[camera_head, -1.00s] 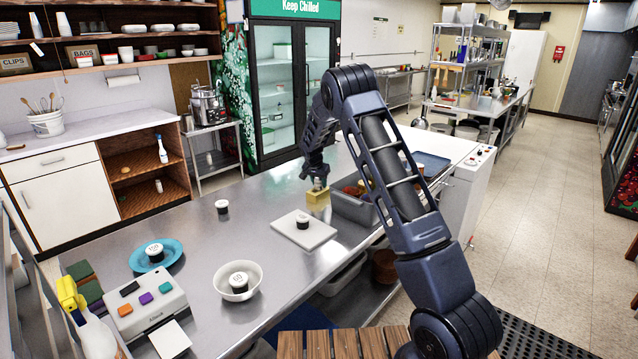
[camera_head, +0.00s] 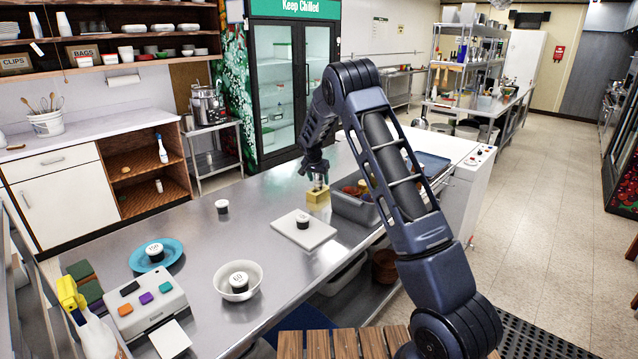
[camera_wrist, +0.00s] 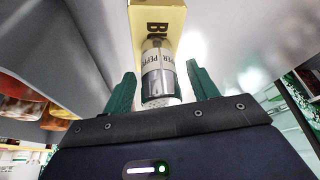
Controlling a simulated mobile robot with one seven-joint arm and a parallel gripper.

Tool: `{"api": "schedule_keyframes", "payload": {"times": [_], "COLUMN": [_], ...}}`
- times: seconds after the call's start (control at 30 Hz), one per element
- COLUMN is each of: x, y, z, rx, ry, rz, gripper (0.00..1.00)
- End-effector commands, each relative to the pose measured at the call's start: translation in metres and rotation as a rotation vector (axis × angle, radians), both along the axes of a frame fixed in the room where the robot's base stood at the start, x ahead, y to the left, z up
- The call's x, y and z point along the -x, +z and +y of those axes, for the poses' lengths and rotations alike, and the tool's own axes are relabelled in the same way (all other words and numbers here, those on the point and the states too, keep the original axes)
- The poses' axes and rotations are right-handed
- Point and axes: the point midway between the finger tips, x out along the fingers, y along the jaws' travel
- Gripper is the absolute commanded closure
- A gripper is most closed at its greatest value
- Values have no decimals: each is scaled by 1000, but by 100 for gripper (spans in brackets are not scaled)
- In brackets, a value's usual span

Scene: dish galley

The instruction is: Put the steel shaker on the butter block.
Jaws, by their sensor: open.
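The yellow butter block (camera_head: 318,199) stands on the steel counter beside the grey bin. The steel shaker (camera_head: 318,185) stands on top of it and looks upright; it is small in the head view. In the wrist view the shaker (camera_wrist: 158,75), with a PEPPER label, shows against the butter block (camera_wrist: 157,16). My gripper (camera_head: 314,172) is just above the shaker. In the wrist view its green fingers (camera_wrist: 158,88) are spread on both sides of the shaker, with gaps between.
A white board (camera_head: 303,230) with a dark-lidded jar lies in front of the block. A grey bin (camera_head: 357,211) of food stands close on the right. A blue plate (camera_head: 137,263) and a white bowl (camera_head: 222,284) are nearer.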

Motion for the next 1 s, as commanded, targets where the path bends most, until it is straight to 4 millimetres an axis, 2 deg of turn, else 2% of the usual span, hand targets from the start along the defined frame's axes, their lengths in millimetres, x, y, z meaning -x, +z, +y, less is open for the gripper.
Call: {"api": "schedule_keyframes", "payload": {"times": [0.2, 0.4, 0.6, 0.8, 0.87, 1.0], "x": [15, 27, 33, 35, 37, 51], "y": [41, 71, 88, 92, 96, 119], "z": [8, 14, 17, 16, 13, -6], "rx": [-2, 0, 0, 0, -2, -15], "ry": [1, 1, 1, 0, 0, 7], "rz": [-2, 0, 1, 1, 2, 7], "gripper": [41, 41, 41, 41, 41, 41]}}
